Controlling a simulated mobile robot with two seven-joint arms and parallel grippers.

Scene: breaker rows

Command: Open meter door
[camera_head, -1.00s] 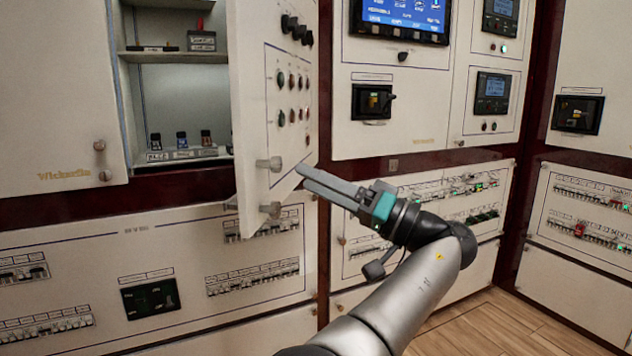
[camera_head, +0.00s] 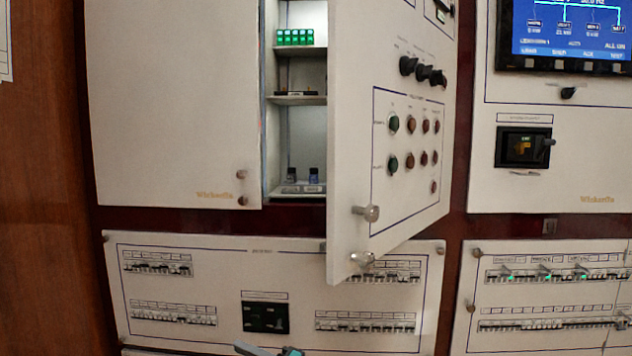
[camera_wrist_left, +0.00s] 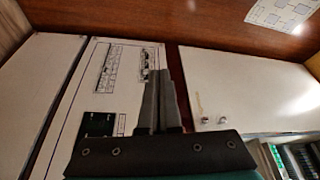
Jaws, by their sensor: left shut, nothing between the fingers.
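A white cabinet door (camera_head: 345,140) with knobs and buttons stands swung out in the head view. It has two round metal knobs (camera_head: 366,213) near its lower edge. I cannot tell whether it is the meter door. Left of it, a closed white door (camera_head: 175,100) carries two small knobs; a white door with two knobs (camera_wrist_left: 222,120) also shows in the wrist view. Only the tip of my left gripper (camera_head: 268,350) shows at the bottom edge, below the doors and apart from them. In the wrist view its fingers (camera_wrist_left: 161,95) are together and empty. My right gripper is not in view.
Shelves (camera_head: 300,98) with small items show behind the open door. Below are breaker panels (camera_head: 160,290) with a dark display (camera_head: 264,317). A blue screen (camera_head: 570,30) is at upper right. A brown wooden panel (camera_head: 45,200) stands at far left.

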